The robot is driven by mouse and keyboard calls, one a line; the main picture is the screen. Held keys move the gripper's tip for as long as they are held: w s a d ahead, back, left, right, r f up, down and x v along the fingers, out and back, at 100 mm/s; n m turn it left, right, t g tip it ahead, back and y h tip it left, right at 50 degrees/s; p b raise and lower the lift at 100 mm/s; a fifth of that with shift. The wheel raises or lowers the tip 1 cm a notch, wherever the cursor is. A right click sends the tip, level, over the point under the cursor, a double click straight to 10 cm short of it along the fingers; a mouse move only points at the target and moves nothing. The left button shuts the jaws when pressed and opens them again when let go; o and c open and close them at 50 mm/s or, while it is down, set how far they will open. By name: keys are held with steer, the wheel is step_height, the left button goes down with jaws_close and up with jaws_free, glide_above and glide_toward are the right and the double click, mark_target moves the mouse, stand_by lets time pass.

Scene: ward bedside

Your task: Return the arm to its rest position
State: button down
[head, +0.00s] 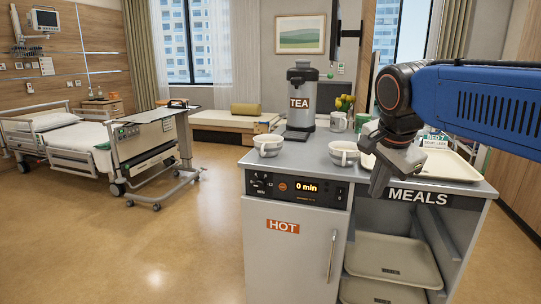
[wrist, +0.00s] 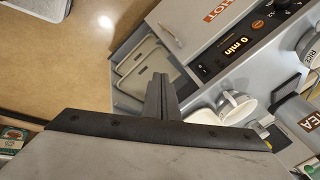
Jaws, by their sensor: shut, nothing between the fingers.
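My arm (head: 490,100) reaches in from the right of the head view, blue with a dark wrist. My gripper (head: 375,190) hangs from it, pointing down in front of the front edge of the grey cart top, near the MEALS sign (head: 418,197). In the wrist view its fingers (wrist: 160,88) are together with nothing between them. I cannot tell from the picture how far the gripper is from the cart edge.
The cart (head: 300,180) carries two white cups (head: 268,146) (head: 343,154), a TEA urn (head: 301,95) and a cream tray (head: 455,172) partly behind my wrist. More trays (head: 395,258) lie on shelves below. Open floor (head: 120,250) lies left, before the bed (head: 75,140).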

steer(key=s+d+f+n, duration=0.2)
steer(key=s+f+n, duration=0.4)
steer(key=s+f, duration=0.2)
steer(key=s+d+f+n+y, duration=0.1)
steer(key=s+d+f+n, duration=0.1)
steer(key=s+f+n, duration=0.5)
step_height(320, 180, down, 5)
steer(key=s, duration=0.2)
steer(key=shift+s+n, duration=0.3)
steer(key=shift+r, duration=0.15)
